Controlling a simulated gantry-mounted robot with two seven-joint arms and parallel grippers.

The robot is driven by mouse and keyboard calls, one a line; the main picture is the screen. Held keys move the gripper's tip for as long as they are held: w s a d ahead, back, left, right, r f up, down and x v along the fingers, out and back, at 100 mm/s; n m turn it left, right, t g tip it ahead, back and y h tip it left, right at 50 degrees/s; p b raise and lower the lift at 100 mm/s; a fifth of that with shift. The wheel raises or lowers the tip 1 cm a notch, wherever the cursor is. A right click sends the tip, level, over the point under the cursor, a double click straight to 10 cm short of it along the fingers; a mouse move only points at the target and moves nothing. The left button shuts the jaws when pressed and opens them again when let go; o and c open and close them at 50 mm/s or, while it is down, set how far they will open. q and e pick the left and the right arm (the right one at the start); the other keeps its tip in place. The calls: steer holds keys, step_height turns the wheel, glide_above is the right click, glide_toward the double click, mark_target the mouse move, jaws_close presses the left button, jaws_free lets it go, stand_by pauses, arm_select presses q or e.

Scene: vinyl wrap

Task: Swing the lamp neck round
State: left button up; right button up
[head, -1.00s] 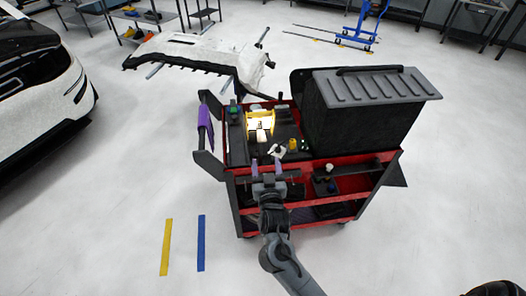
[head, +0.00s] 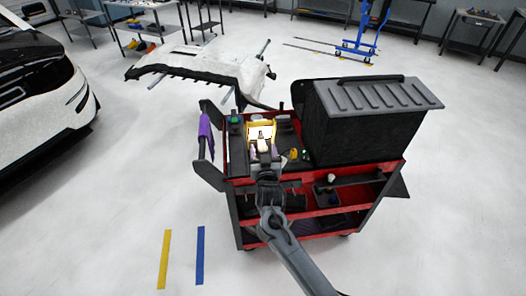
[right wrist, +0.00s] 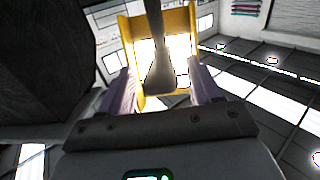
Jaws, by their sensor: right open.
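The lamp (head: 261,131) is a yellow-framed work light with a glowing face. It stands on the top tray of the red and black cart (head: 330,165). In the right wrist view, its yellow frame (right wrist: 187,22) and lit panel fill the top middle. A pale, rounded bar, seemingly the lamp neck (right wrist: 162,70), lies between my purple fingers. My right gripper (head: 264,152) is open at the near side of the lamp, with one finger (right wrist: 120,92) on each side of the bar. I cannot tell whether they touch it. My left gripper is out of view.
A large black case (head: 365,120) with a grey ribbed lid stands right of the lamp. A purple cloth (head: 205,135) hangs on the cart's left handle. Small items (head: 294,154) lie right of my gripper. Open floor surrounds the cart; a white car (head: 45,100) is at left.

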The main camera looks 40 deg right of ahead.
jaws_close()
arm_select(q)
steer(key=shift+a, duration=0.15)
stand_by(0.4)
